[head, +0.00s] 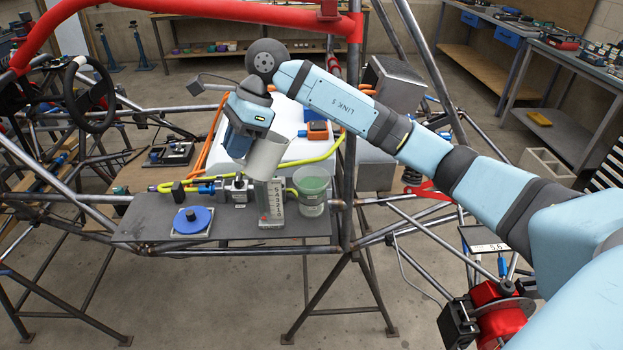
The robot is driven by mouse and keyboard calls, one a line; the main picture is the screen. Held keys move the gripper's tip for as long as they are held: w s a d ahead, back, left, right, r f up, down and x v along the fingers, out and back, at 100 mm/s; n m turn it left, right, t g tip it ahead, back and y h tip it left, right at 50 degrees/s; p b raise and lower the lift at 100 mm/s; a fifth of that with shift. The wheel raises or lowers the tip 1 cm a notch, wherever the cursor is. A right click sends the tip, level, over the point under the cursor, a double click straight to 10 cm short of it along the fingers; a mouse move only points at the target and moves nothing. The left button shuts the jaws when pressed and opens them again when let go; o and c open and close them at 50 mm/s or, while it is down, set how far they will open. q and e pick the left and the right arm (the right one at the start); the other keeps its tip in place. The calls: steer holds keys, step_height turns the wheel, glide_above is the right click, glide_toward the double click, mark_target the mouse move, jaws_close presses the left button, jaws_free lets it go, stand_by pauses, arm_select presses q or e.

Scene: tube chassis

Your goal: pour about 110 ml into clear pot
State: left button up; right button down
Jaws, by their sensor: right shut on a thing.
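My right gripper (243,140) is shut on a light grey cup (267,157) and holds it tilted above the dark shelf plate. No stream shows, and the pot's level is too small to read. A second clear container with green at its top (313,186) stands just to the right. My left gripper is not in view.
A yellow hose (322,155) runs behind the containers. An upright frame tube (347,180) stands close at right. The plate's front edge is open.

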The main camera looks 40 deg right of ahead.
steer(key=shift+d+r, duration=0.25)
steer(key=shift+s+d+r+y, duration=0.1)
steer(key=shift+d+r+y, duration=0.45)
steer(key=shift+d+y, duration=0.35)
steer(key=shift+y, duration=0.2)
steer(key=shift+d+b, duration=0.1)
steer(key=shift+b, duration=0.25)
steer(key=shift+d+y, duration=0.2)
steer(key=shift+y, duration=0.2)
steer(key=shift+d+r, duration=0.1)
steer(key=shift+s+d+y+b, duration=0.2)
steer(key=shift+y+b, duration=0.2)
steer(key=shift+d, duration=0.15)
steer(key=shift+d+y+b, duration=0.25)
steer(key=shift+y+b, duration=0.15)
steer(key=shift+y, duration=0.3)
